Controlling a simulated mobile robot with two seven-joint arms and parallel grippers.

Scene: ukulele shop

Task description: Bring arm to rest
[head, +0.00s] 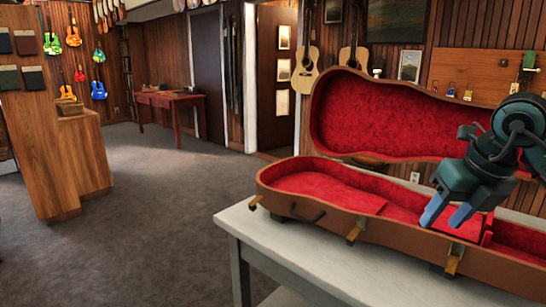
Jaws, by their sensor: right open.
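My right gripper (446,214) comes in from the right edge and points down and to the left. Its blue fingertips are apart, with nothing seen between them. It hangs in front of and over the right part of an open brown instrument case (335,225) with a red plush lining. I cannot tell whether the fingertips touch the case. The arm hides part of the case's lid and interior. The visible part of the lining on the left is empty. My left gripper does not show.
The case lies on a white table (240,222), its lid (390,110) raised at the back. A wooden counter (55,160) stands at the left and a red table (172,102) at the back. Guitars (306,68) hang on the wall. The grey floor between is clear.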

